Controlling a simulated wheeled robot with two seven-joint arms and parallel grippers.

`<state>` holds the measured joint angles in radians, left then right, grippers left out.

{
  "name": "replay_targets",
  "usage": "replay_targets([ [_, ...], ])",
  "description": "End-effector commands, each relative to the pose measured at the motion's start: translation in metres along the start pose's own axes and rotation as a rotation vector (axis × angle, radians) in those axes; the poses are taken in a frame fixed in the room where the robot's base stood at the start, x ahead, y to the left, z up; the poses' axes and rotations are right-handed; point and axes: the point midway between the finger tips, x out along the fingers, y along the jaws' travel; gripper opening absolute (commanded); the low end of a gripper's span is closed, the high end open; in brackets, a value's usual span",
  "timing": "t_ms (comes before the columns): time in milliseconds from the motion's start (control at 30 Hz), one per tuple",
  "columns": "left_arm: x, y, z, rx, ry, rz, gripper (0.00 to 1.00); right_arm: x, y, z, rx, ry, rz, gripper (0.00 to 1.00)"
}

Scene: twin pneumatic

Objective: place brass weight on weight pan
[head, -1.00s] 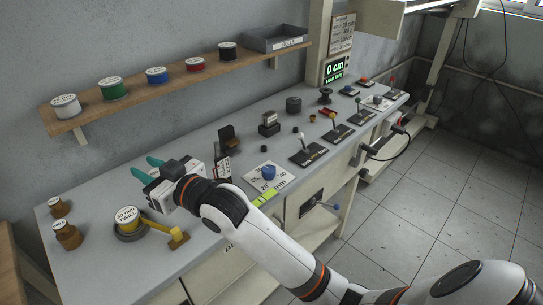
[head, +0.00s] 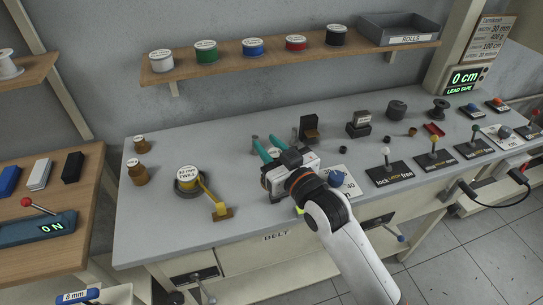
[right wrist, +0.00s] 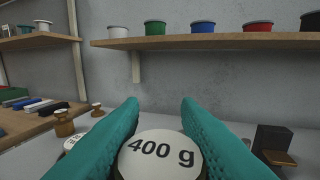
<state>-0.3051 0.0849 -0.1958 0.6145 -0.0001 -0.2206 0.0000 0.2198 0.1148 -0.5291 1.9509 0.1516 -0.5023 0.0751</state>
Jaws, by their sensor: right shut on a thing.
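My right gripper (head: 265,146) is near the middle of the bench, with its teal fingers pointing to the wall. It is shut on a round weight with a white top marked "400 g" (right wrist: 158,150), seen between the fingers in the right wrist view. The weight's sides are mostly hidden. Two smaller brass weights, a larger one (head: 138,175) and a small one (head: 140,143), stand at the bench's left end. I cannot make out the weight pan for certain. My left gripper is not in view.
A dark upright block with a brown ledge (head: 310,129) stands close on the right. Levers marked lock and free (head: 389,172) line the front right. A shelf of spools (head: 285,50) runs above.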

Motion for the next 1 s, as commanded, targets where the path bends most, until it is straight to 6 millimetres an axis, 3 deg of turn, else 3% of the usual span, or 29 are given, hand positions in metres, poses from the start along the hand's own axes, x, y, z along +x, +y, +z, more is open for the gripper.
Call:
replay_targets([
  [200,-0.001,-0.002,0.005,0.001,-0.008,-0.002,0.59,0.0,0.0,-0.026,0.0,0.0,0.0,0.0],
  [567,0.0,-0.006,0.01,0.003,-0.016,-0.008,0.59,0.0,0.0,-0.03,0.0,-0.001,0.0,0.0],
  [600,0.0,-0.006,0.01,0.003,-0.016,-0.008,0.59,0.0,0.0,-0.032,0.0,0.002,0.0,0.31],
  [700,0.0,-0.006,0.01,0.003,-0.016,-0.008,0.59,0.0,0.0,-0.032,0.0,0.002,0.0,0.48],
  [733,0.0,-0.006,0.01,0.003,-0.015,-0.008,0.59,0.0,0.0,-0.031,0.0,0.002,0.0,0.51],
  [1000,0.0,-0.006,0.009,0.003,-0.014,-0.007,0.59,0.0,0.0,-0.03,0.0,0.002,0.0,0.51],
])
